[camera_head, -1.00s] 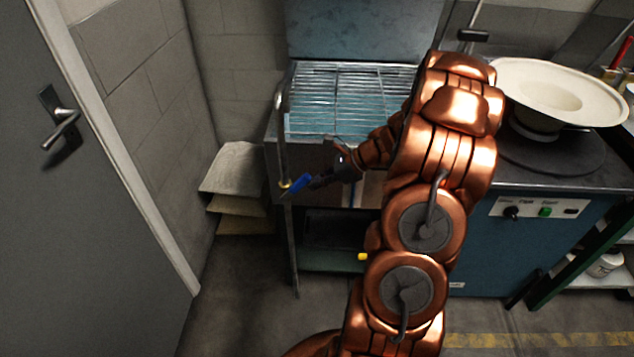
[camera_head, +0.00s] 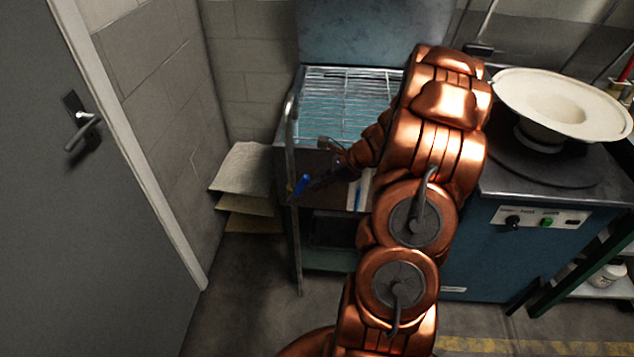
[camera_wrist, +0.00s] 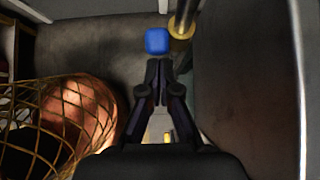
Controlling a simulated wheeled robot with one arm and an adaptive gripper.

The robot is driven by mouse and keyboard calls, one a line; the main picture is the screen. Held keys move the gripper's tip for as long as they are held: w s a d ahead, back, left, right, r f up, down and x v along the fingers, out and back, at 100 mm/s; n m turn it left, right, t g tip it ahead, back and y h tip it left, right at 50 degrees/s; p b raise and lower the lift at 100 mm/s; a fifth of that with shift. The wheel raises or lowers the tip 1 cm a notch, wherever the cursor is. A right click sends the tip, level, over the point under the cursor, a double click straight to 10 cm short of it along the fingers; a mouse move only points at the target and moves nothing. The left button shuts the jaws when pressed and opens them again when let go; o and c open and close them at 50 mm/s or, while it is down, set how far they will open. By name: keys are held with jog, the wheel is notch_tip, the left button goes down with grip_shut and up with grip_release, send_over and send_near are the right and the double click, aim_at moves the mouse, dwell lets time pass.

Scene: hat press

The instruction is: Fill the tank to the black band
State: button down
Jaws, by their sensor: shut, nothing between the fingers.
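A blue handle tip (camera_head: 302,183) sits beside the upright metal pipe (camera_head: 291,150) at the left front of the tank (camera_head: 282,160). In the wrist view the blue tip (camera_wrist: 157,41) is just beyond my fingertips, next to a brass fitting (camera_wrist: 181,27). My gripper (camera_wrist: 157,72) is shut and empty; I cannot tell whether it touches the blue tip. In the head view my gripper (camera_head: 316,182) is dark and partly blends in. A pale strip with blue on it (camera_head: 362,190), perhaps a level gauge, is partly hidden by my arm. I cannot make out a black band.
A wire rack (camera_head: 345,95) covers the tank top. A cream hat-shaped piece (camera_head: 510,90) stands on the blue press (camera_head: 510,250) at right. Stacked felt sheets (camera_head: 245,170) lie left of the tank. A grey door (camera_head: 60,220) stands at far left. Floor in front is open.

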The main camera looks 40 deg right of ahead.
jog(key=s+d+f+v, duration=0.1)
jog(key=v, duration=1)
jog(key=shift+s+d+f, duration=0.15)
jog(key=shift+s+f, duration=0.05)
jog(key=shift+f, duration=0.15)
jog(key=s+a+r+n+g+p, duration=0.1)
jog(key=a+r+n+g, duration=0.2)
jog(key=a, duration=0.5)
jog(key=s+a+r+n+g+p, duration=0.1)
jog(key=a+r+n, duration=0.2)
jog(key=a+n, duration=0.3)
jog(key=s+a+r+n+g+p, duration=0.1)
jog(key=s+a+r+n, duration=0.2)
jog(key=a, duration=0.6)
jog(key=s+a+r+n+g+h+p, duration=0.1)
jog(key=s+a+r+n+h, duration=0.2)
jog(key=s+n, duration=0.4)
jog(key=s+a+r+n+g+h+p, duration=0.2)
jog(key=s+a+n, duration=0.3)
jog(key=s+n, duration=0.3)
jog(key=shift+s+a+r+h, duration=0.35)
jog(key=shift+s+r+h, duration=0.3)
jog(key=shift+s, duration=0.5)
